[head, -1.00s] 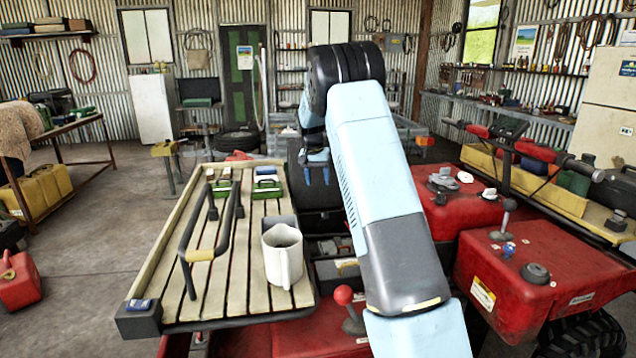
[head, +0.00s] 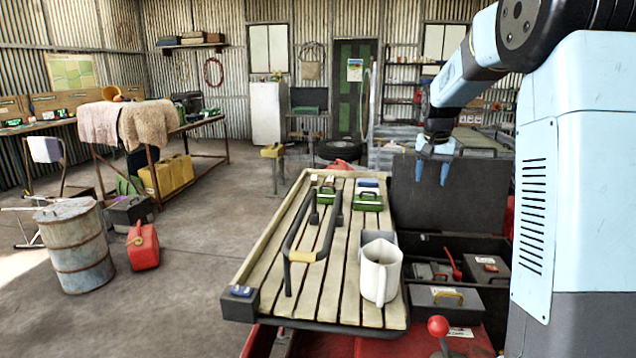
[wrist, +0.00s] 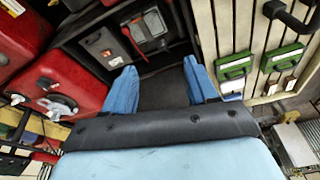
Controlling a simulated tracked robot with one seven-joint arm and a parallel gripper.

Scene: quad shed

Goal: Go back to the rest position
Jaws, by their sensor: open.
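My gripper (head: 434,170) hangs in the air at the right of the slatted wooden rack, over a dark open box on the red vehicle. In the wrist view its two blue fingers (wrist: 162,88) stand wide apart with nothing between them. My arm rises on the right side of the head view. No held object shows.
The slatted rack (head: 262,262) carries a white jug (head: 380,272), a dark bar handle (head: 303,256) and two green-topped items (head: 368,202). A red-knobbed lever (head: 438,327) stands in front. A barrel (head: 76,245) and red can (head: 143,247) stand left on open floor.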

